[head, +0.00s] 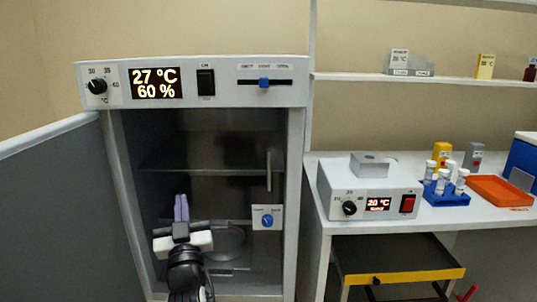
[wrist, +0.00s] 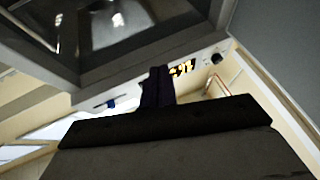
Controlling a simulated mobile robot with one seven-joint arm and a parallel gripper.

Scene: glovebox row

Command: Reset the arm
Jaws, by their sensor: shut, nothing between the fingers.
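My gripper (head: 181,207) is in front of the cabinet (head: 295,170), low and left of its middle in the head view. Its purple fingers point up and lie together, with nothing between them. In the wrist view the dark fingers (wrist: 157,87) also show close together, with the cabinet's lit display (wrist: 182,68) behind them. The cabinet's display in the head view reads 27 °C and 60 %. Behind the gripper, the cabinet's inside shows a shelf and a round dish-like shape (head: 228,243). I cannot tell whether the gripper is inside the opening or just before it.
A grey panel (head: 60,215), seemingly the open door, stands at the left. At right a bench holds a heater box (head: 370,188), a blue rack of vials (head: 445,195) and an orange tray (head: 497,190). Below it is a yellow-edged drawer (head: 403,275). A wall shelf (head: 430,80) hangs above.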

